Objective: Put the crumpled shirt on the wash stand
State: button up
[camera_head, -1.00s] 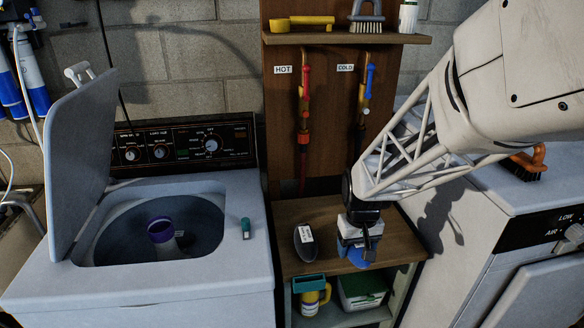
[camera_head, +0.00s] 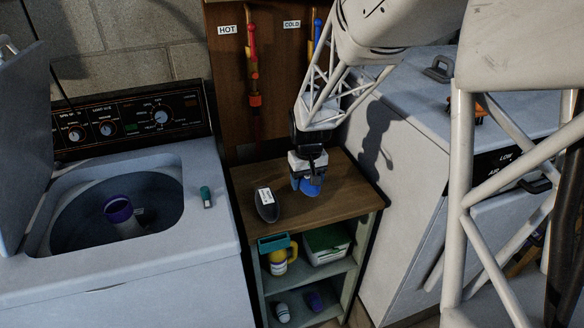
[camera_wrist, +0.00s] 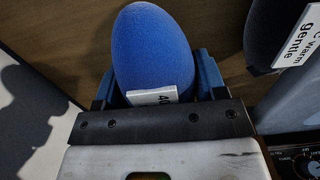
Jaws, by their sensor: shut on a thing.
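A smooth, egg-shaped blue lump with a white care tag is between my gripper's fingers (camera_head: 308,172); it may be the crumpled shirt (camera_head: 312,187). In the wrist view the blue lump (camera_wrist: 152,55) fills the space between the fingers, and its tag shows part of a "40". My gripper is shut on it, pointing down over the wooden top of the wash stand (camera_head: 345,200). Whether the lump touches the top is hard to tell. A similar dark grey lump (camera_head: 265,212) with a white tag lies on the stand to the left; its tag reads "warm gentle" in the wrist view.
The stand's shelves hold a yellow mug (camera_head: 280,262) and a white-green box (camera_head: 327,245). A white machine (camera_head: 405,170) stands at right.

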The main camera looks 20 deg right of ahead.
jog(key=shift+w+d+f, duration=0.15)
jog(key=shift+w+d, duration=0.05)
jog(key=shift+w, duration=1.05)
jog(key=shift+w+d+f, duration=0.1)
jog(key=shift+w+d, duration=0.05)
jog(key=shift+w, duration=1.1)
jog(key=shift+w, duration=0.1)
jog(key=shift+w, duration=0.2)
jog(key=shift+w+f, duration=0.15)
jog(key=shift+f, duration=1.65)
jog(key=shift+f, duration=0.1)
jog(key=o, duration=1)
